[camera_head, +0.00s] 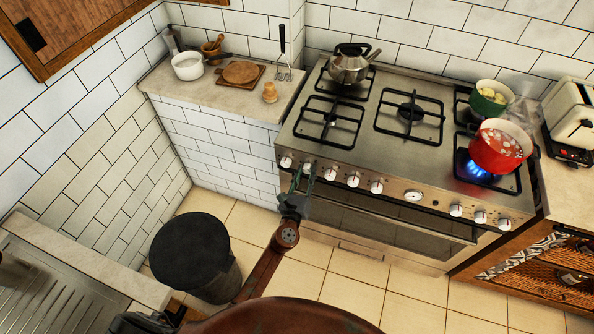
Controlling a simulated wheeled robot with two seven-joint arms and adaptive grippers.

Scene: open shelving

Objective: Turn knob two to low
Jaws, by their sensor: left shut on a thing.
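The stove (350,150) has a row of white knobs along its steel front panel. The second knob from the left (308,167) is at my left gripper (301,179), which reaches up from below and is shut on it. The fingers partly hide this knob, so its pointer cannot be read. The first knob (286,162) is just left of the gripper, and the third knob (330,174) is close on its right. My right gripper is not in view.
The oven handle (390,222) runs below the knobs. A kettle (349,63) stands on the back left burner. A red pot (499,147) sits over a blue flame at the right, near a green pot (490,99). A dark bin (195,256) stands on the floor left of my arm.

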